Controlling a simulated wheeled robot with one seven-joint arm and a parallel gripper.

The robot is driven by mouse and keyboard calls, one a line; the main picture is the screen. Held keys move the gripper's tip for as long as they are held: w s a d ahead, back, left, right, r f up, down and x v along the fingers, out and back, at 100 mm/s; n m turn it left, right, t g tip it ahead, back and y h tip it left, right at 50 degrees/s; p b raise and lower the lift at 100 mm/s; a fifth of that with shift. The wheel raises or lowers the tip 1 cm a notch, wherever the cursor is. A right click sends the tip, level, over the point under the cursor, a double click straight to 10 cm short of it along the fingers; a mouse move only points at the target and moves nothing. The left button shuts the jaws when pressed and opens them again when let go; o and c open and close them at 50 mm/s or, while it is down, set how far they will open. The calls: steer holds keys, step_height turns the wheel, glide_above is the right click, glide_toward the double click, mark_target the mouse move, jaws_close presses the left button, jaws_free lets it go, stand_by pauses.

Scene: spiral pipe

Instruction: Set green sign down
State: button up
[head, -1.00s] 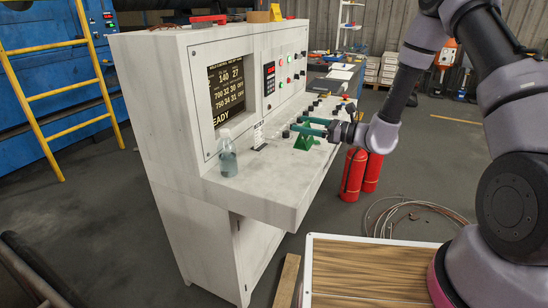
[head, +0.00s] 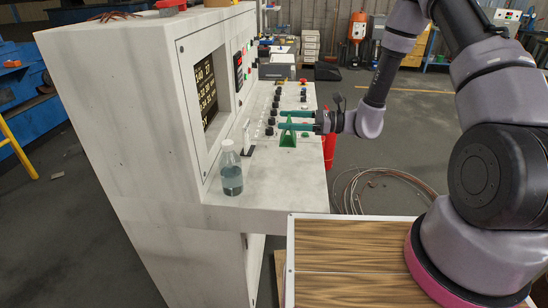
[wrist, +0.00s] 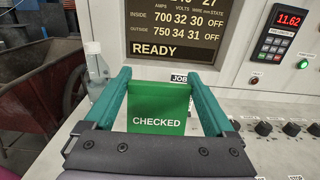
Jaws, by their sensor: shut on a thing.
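The green sign (head: 289,136) is a small tent-shaped stand over the sloped ledge of the white control cabinet (head: 262,190). In the wrist view its face reads "CHECKED" (wrist: 158,108) and it stands between my two teal fingers. My gripper (head: 282,120) reaches in from the right and is shut on the sign. The sign looks upright. Its lower edge is at or just above the ledge; I cannot tell whether it touches. In the wrist view my gripper's body hides the sign's foot.
Black knobs (wrist: 263,128) line the ledge beyond. The near right ledge is bare. A wooden-topped surface (head: 350,250) is in front.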

mark_target(288, 141)
step_height(288, 141, down, 8)
steer(key=shift+f, duration=0.25)
